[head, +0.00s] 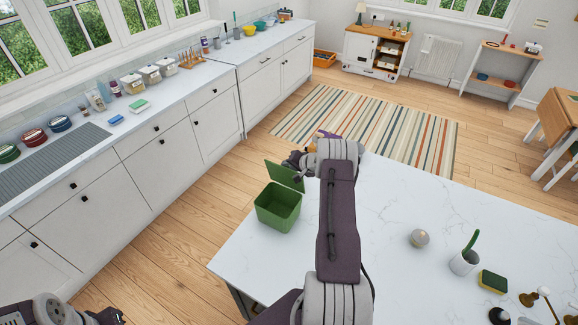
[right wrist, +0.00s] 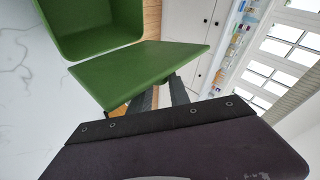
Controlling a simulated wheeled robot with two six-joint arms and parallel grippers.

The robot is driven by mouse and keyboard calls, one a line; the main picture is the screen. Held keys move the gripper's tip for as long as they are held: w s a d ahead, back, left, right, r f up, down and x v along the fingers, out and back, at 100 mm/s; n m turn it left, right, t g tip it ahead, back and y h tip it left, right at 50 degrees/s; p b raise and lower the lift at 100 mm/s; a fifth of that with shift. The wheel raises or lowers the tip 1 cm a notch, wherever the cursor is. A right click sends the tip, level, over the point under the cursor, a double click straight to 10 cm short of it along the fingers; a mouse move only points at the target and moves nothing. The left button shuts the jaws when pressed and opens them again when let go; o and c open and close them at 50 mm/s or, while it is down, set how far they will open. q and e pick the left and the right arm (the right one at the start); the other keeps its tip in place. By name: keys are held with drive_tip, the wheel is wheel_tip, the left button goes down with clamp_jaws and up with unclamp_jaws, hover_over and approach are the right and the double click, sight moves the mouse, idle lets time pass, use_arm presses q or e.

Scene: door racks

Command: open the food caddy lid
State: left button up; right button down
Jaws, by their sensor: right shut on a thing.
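The green food caddy (head: 278,212) stands on the white marble counter near its left corner. Its green lid (head: 284,176) is raised, standing up along the caddy's far edge, and the caddy's inside shows. My right gripper (head: 297,162) is at the lid's upper right side, shut on the lid. In the right wrist view the lid (right wrist: 140,73) reaches in between my dark fingers (right wrist: 178,92), and the open caddy (right wrist: 95,25) is behind it. My left gripper (head: 108,316) is cut off at the bottom left, and its fingers cannot be made out.
The marble counter (head: 430,200) carries a round knob-like object (head: 419,238), a white cup with a green brush (head: 464,262), a sponge (head: 493,281) and brass fittings at the right. A long cabinet run (head: 150,150) lies across the floor gap at the left.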

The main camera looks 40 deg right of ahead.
drive_tip(key=c, duration=1.3)
unclamp_jaws()
drive_tip(key=shift+d, duration=0.1)
drive_tip(key=shift+s+r, duration=0.2)
drive_tip(key=shift+s, duration=0.05)
drive_tip(key=b+v, duration=0.2)
drive_tip(key=v, duration=0.6)
drive_tip(key=shift+s+r, duration=0.15)
drive_tip(key=shift+s, duration=0.1)
drive_tip(key=shift+w, duration=0.15)
